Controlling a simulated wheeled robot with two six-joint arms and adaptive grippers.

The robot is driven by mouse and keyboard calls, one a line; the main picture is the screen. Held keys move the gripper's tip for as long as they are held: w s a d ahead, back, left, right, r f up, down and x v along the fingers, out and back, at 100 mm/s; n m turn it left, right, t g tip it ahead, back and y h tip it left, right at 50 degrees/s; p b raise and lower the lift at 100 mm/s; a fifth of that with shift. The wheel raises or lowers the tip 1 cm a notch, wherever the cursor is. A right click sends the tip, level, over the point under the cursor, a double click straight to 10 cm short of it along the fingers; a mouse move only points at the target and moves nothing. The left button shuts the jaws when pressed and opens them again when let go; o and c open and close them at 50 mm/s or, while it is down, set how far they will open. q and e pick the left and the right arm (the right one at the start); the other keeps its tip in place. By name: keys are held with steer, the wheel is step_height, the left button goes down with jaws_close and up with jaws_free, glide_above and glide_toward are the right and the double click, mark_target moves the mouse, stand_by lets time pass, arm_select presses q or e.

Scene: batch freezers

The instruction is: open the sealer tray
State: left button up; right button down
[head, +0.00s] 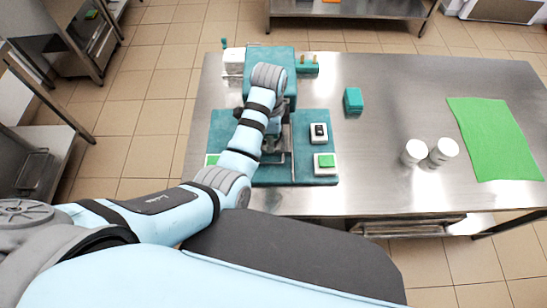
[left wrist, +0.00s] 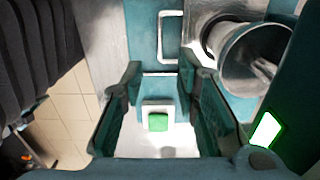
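The teal sealer (head: 222,130) stands on the left part of the metal table. A thin metal handle (head: 291,165) shows at its front; in the left wrist view a U-shaped metal handle (left wrist: 170,14) lies beyond the fingertips. My left arm reaches over the sealer, and my left gripper (head: 274,145) is low over its base, partly hidden by the arm. In the left wrist view my left gripper (left wrist: 168,75) is open, its two fingers apart with nothing held between them. A green button on a white box (left wrist: 157,122) shows in the gap. My right gripper is not in view.
On the sealer's right side are a black switch box (head: 318,133) and a green button box (head: 325,164). A teal block (head: 353,101), two white cups (head: 414,152) and a green mat (head: 497,138) are farther right. A metal cup (left wrist: 253,55) shows in the left wrist view.

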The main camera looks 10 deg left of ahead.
mark_target(271, 162)
arm_select(q)
step_height(271, 162, down, 12)
steer(key=b, duration=0.3)
steer(key=shift+r, duration=0.15)
steer(key=shift+c, duration=0.2)
jaws_close()
